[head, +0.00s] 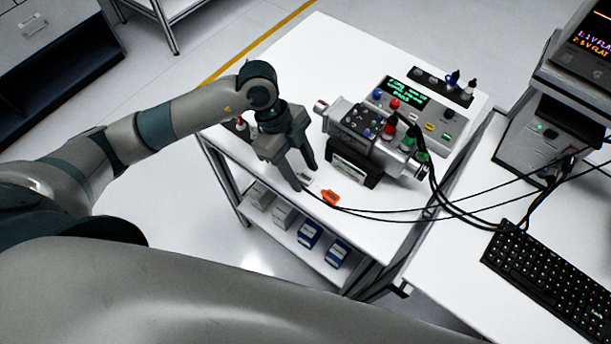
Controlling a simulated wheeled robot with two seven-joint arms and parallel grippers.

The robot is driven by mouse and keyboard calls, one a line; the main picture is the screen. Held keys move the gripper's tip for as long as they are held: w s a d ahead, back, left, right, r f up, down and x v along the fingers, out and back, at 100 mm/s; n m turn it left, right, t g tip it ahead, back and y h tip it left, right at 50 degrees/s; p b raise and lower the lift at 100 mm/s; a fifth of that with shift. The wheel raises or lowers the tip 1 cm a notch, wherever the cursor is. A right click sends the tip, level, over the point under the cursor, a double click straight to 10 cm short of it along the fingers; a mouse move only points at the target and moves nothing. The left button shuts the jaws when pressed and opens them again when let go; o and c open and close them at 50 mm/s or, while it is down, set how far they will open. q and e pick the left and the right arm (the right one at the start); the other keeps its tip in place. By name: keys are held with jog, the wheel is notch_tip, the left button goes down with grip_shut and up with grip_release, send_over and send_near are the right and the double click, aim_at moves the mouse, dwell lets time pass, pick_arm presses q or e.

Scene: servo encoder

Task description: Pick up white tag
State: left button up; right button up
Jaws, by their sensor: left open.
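A small white tag (305,179) appears to lie on the white table between the fingertips of my left gripper, partly hidden by them. My left gripper (306,179) is open and points down close to the table top. One finger is on the near left side of the tag, the other on the far right side. I cannot tell whether the fingers touch the tag. An orange tag (330,197) lies just to the right and nearer, apart from the gripper. My right gripper is not in view.
A grey servo unit (372,140) on a black stand is close right of the gripper. Black cables (385,211) run across the table past the orange tag. A display box (420,98) stands behind. A keyboard (555,270) is at right.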

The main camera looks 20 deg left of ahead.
aim_at(302, 174)
pick_arm(q)
jog(key=shift+c, duration=0.3)
grip_shut()
jog(key=shift+r, duration=0.15)
jog(key=shift+r+b, duration=0.35)
jog(key=shift+r, duration=0.3)
notch_tip(302, 174, up, 2)
jog(key=shift+w+r+b, duration=0.1)
jog(key=shift+r+b, duration=0.15)
jog(key=shift+b, duration=0.25)
jog(key=s+d+r+b, duration=0.2)
jog(key=d+r, duration=0.5)
jog(key=d, duration=0.4)
jog(key=shift+s, duration=0.9)
